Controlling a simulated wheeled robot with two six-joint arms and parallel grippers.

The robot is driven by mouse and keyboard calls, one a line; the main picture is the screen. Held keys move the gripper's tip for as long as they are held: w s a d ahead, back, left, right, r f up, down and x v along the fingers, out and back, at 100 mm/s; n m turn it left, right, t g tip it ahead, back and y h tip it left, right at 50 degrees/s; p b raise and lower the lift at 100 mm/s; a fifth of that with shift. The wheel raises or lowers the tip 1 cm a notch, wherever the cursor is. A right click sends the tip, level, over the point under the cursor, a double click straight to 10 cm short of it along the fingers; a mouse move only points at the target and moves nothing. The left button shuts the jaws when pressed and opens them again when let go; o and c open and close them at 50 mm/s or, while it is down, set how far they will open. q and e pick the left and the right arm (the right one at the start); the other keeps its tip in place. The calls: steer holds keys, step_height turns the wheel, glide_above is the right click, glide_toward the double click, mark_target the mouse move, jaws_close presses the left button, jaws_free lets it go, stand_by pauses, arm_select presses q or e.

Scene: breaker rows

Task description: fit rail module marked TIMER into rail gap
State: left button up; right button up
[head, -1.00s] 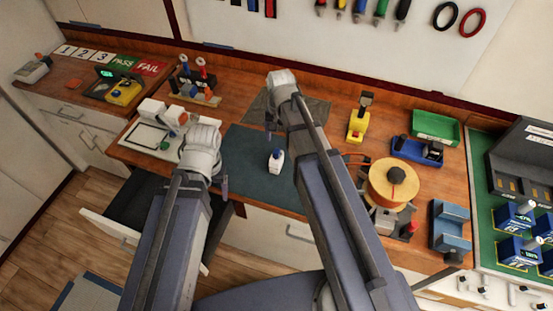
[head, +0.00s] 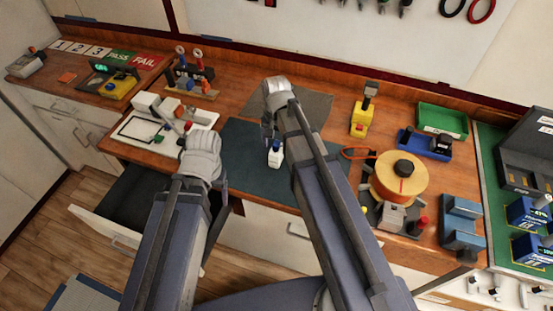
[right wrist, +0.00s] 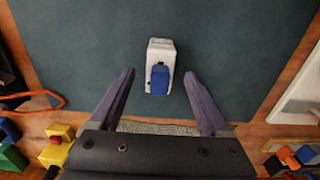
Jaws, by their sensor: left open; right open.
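A small white module with a blue part (head: 275,153) stands on the dark mat; any marking on it is too small to read. In the right wrist view the module (right wrist: 161,50) is beyond and between the spread fingertips, with clear space on both sides. My right gripper (head: 268,136) is open and empty, just behind the module in the head view; its fingers also show in the right wrist view (right wrist: 159,78). My left gripper (head: 222,188) is open and empty near the mat's front left edge, partly hidden by its wrist. I cannot make out the rail gap.
The dark mat (head: 245,168) is otherwise clear. An orange spool (head: 398,178) and a blue cradle (head: 462,222) stand to the right. A yellow device (head: 362,117) is behind. A white panel (head: 140,128) lies left. Blue-topped units stand on a green mat (head: 493,180) far right.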

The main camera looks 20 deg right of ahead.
steer(key=shift+f, duration=0.6)
steer(key=shift+r, duration=0.1)
jaws_close()
